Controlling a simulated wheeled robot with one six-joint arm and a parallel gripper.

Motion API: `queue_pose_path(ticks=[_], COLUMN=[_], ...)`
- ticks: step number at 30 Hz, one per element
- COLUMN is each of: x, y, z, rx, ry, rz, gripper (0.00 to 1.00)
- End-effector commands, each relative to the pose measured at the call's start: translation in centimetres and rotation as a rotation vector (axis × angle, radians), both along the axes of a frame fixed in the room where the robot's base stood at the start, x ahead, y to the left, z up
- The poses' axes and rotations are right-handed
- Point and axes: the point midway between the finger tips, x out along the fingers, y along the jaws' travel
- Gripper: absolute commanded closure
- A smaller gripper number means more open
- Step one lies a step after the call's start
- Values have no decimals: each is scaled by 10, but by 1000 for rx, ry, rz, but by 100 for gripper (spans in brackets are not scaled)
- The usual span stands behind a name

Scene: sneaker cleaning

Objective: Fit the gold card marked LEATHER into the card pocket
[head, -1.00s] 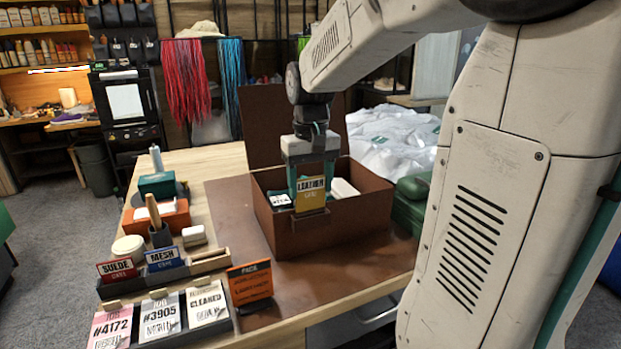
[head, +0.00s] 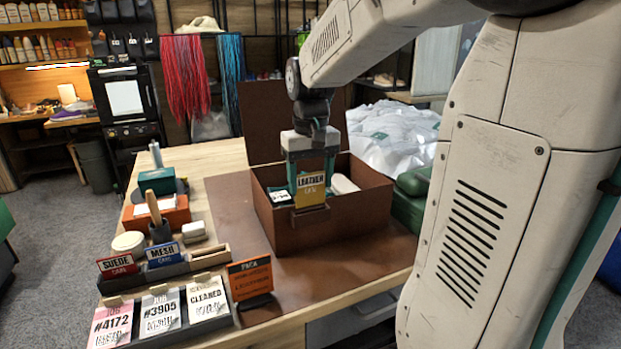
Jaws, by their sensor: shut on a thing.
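The gold LEATHER card (head: 311,190) is upright at the front wall of the brown box (head: 330,233). Its lower edge is at the small card pocket (head: 309,213) on the outside of that wall. I cannot tell how deep the card sits in the pocket. My gripper (head: 312,180) points down above the front wall, shut on the card, with its teal fingers partly hidden behind it.
The box lid (head: 285,120) stands open at the back. A white item (head: 344,185) and a labelled teal item (head: 279,195) lie inside. The SUEDE (head: 118,265) and MESH (head: 163,255) cards stand in a holder at left. An orange PACK sign (head: 250,278) stands in front. A green case (head: 412,184) is right of the box.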

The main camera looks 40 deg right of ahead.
Motion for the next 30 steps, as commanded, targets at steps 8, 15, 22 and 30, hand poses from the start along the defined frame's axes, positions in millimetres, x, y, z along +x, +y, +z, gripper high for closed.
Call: queue_pose_path(ticks=[8,15,22,30], x=[0,0,0,0], y=[0,0,0,0], z=[0,-4,-10,-17], rx=[0,0,0,0], ry=[0,1,0,1], rz=[0,0,0,0], gripper=[57,57,57,57])
